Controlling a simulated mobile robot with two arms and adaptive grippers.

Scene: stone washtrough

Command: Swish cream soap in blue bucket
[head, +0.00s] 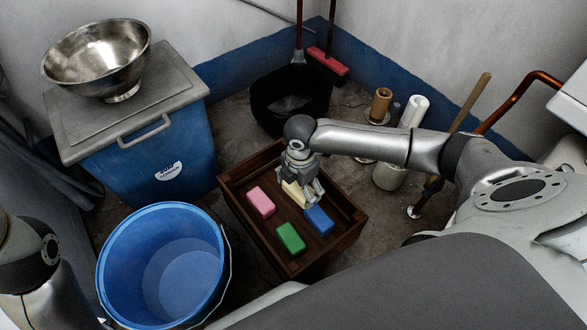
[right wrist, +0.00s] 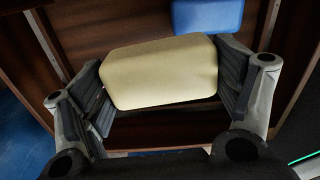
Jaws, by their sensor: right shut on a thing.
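The cream soap (right wrist: 160,72) is a pale block between the two fingers of my right gripper (right wrist: 168,88) in the right wrist view. In the head view my right gripper (head: 301,190) points down inside the wooden crate (head: 262,246), shut on the cream soap (head: 292,194), which is partly hidden by the fingers. I cannot tell whether the soap still touches the crate floor. The blue bucket (head: 228,262) stands open to the left of the crate, with liquid (head: 185,283) inside. My left gripper is not in view; only part of that arm shows at the left edge.
Pink (head: 260,202), green (head: 291,237) and blue (head: 319,220) soaps lie in the crate. A lidded blue bin (head: 165,165) with a metal bowl (head: 97,58) stands behind the bucket. A black tub (head: 290,95) stands behind the crate. Rolls and brushes are at right.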

